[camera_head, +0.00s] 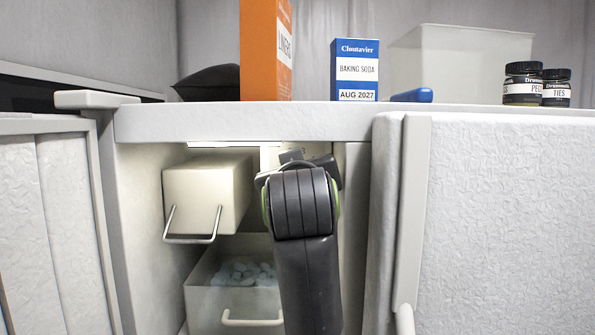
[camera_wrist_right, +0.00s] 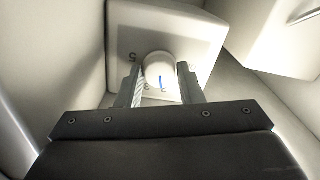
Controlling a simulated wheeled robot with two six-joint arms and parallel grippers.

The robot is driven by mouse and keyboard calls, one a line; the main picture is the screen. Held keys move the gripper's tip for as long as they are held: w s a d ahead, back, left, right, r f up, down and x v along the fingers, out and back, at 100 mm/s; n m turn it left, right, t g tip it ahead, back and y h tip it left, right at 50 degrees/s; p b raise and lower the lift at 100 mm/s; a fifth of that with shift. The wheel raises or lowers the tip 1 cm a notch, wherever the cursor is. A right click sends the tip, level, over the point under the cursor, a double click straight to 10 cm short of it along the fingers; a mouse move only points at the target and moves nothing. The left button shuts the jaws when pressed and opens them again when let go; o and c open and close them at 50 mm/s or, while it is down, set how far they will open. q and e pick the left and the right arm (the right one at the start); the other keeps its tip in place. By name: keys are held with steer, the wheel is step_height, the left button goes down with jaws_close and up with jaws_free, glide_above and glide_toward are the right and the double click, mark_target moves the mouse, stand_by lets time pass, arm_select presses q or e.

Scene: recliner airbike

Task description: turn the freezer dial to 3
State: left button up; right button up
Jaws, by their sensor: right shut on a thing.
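The freezer dial (camera_wrist_right: 160,69) is a round white knob with a blue pointer mark, on a pale housing (camera_wrist_right: 190,30) with printed numbers. In the right wrist view the blue mark points toward the bottom of the picture, near a digit that looks like a 2. A 3 is just left of it and a 5 further up left. My right gripper (camera_wrist_right: 160,88) is shut on the knob, one finger on each side. In the head view my right arm reaches into the freezer compartment and hides the dial and the fingertips. My left gripper is not in view.
Left of my arm are a pale box with a wire handle (camera_head: 207,195) and a lower bin (camera_head: 205,300) of ice. A white door (camera_head: 500,220) stands at the right. On top are an orange box (camera_head: 262,50), baking soda (camera_head: 355,70), a clear tub (camera_head: 455,65) and jars (camera_head: 522,83).

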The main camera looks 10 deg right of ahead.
steer(key=shift+m, duration=1.2)
steer(key=shift+m, duration=1.4)
steer(key=shift+m, duration=0.9)
steer(key=o, duration=0.5)
steer(key=shift+o, duration=0.2)
steer(key=shift+s, duration=0.1)
steer(key=shift+s+a+b, duration=0.25)
steer(key=shift+s+b, duration=0.1)
steer(key=shift+s, duration=0.85)
steer(key=shift+s+a+b, duration=0.25)
steer(key=shift+s+b, duration=0.05)
steer(key=shift+s, duration=0.9)
